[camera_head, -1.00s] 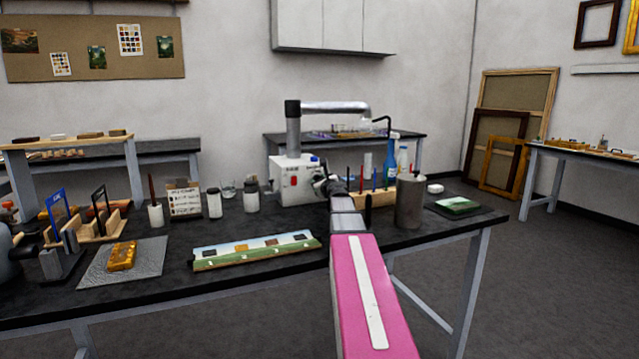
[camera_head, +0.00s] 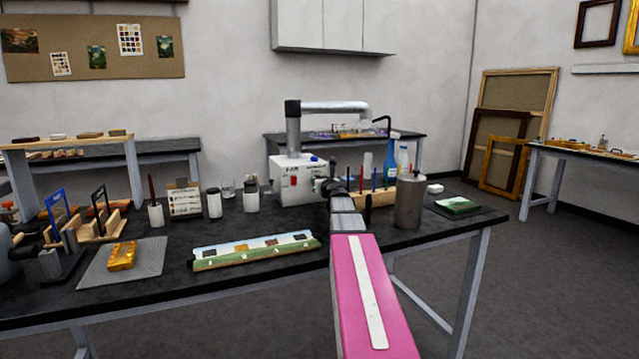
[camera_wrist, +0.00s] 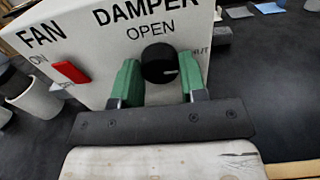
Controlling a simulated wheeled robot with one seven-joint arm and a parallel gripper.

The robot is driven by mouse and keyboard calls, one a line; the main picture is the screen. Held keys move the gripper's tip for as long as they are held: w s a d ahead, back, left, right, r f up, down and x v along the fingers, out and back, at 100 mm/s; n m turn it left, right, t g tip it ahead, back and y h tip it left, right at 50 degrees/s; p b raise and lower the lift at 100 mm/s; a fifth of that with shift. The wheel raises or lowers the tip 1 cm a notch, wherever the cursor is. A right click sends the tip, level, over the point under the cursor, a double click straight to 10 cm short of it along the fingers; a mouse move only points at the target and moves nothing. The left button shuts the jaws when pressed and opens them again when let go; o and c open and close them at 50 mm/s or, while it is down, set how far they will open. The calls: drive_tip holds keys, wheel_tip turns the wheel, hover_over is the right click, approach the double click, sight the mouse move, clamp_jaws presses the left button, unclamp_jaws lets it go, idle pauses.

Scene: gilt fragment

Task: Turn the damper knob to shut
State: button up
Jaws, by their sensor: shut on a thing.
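The white fan box (camera_wrist: 108,55) fills the top of the wrist view, with printed words FAN, DAMPER, OPEN and a partly hidden SHUT. It also stands at the back of the bench in the head view (camera_head: 290,172). The black damper knob (camera_wrist: 158,62) sits between the green fingers of my gripper (camera_wrist: 158,80), which is shut on it. The knob's white mark points right, roughly toward the SHUT side. The knob is hidden behind my wrist in the head view. A red fan switch (camera_wrist: 70,72) is left of the knob.
Right of my arm are a wooden rack with bottles (camera_head: 378,198) and a grey metal canister (camera_head: 409,203). Jars (camera_head: 251,196) stand left of the box. A painted strip (camera_head: 256,250) lies in front. Bare dark bench top (camera_wrist: 265,75) shows right of the box.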

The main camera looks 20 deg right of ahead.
drive_tip(key=o, duration=0.9)
drive_tip(key=shift+o, duration=0.2)
drive_tip(key=shift+s, duration=0.1)
drive_tip(key=s, duration=1)
drive_tip(key=shift+s+d, duration=0.2)
drive_tip(key=shift+s, duration=0.1)
